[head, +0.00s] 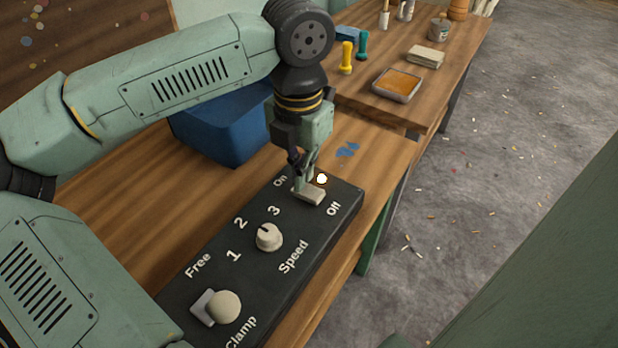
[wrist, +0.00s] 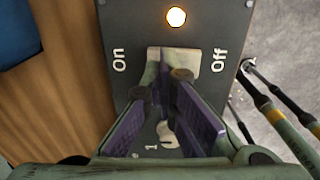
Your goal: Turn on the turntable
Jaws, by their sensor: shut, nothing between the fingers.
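A dark control panel (head: 335,222) lies on the wooden bench. At its far end is a pale on/off switch (head: 312,196), between the labels "On" and "Off"; it also shows in the wrist view (wrist: 190,60). A round lamp (head: 321,179) beside the switch glows white, and it is lit in the wrist view (wrist: 176,16) too. My gripper (head: 303,176) points down at the switch with its fingers shut and empty. In the wrist view the fingertips (wrist: 168,72) cover part of the switch; I cannot tell whether they touch it or which way it is tipped.
The panel also bears a speed knob (head: 269,237) and a clamp lever (head: 222,307). A blue bin (head: 225,125) stands behind my gripper. A second table holds a tray of orange material (head: 397,85), a yellow tool (head: 346,58) and cups.

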